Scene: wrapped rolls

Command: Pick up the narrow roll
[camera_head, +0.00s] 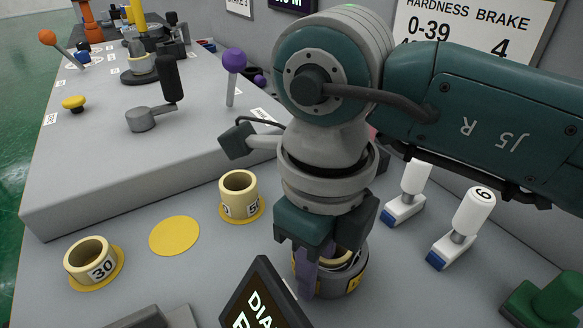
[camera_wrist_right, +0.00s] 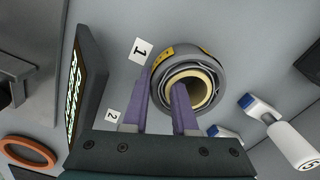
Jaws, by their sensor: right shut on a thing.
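A cream roll (camera_head: 335,259) sits nested in grey layers inside a round grey holder (camera_head: 357,276) with yellow tags. My right gripper (camera_head: 321,268) points down over it and hides much of it. In the right wrist view, one purple finger of the gripper (camera_wrist_right: 167,90) reaches into the hole of the cream roll (camera_wrist_right: 207,88) and the other is at the outer left side. The jaws are shut on the wall between; which layers they pinch is unclear. Cream rolls marked 30 (camera_head: 89,259) and 50 (camera_head: 239,195) stand on yellow discs. My left gripper is not seen.
An empty yellow disc (camera_head: 174,235) lies between the two marked rolls. A dark display (camera_head: 264,298) stands close in front of the gripper. White-handled levers (camera_head: 474,211) are at the right, a green knob (camera_head: 556,297) at the lower right. A raised grey console (camera_head: 100,155) with levers is behind.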

